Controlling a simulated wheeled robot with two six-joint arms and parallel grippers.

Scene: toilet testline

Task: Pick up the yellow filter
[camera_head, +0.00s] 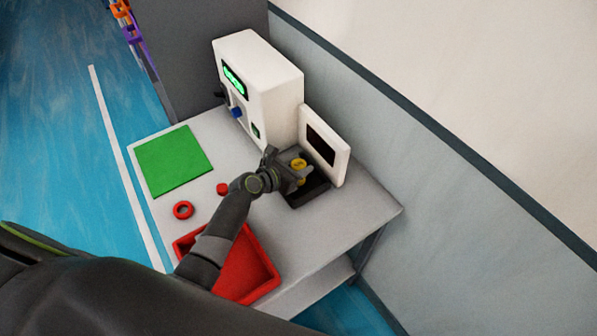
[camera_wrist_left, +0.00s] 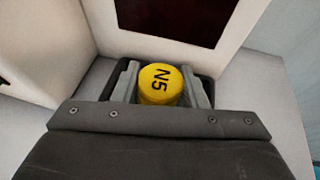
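The yellow filter (camera_head: 299,164) is a small round yellow piece at the black holder (camera_head: 318,190) on the table, in front of the white screen panel. In the head view my left gripper (camera_head: 293,175) reaches over the holder. The filter's lower part is hidden. My right gripper is not in view.
A white machine (camera_head: 260,88) with a green display and a white panel with a dark screen (camera_head: 322,147) stand behind the holder. A green mat (camera_head: 173,160), a red ring (camera_head: 183,210), a small red piece (camera_head: 222,189) and a red tray (camera_head: 262,277) are on the table.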

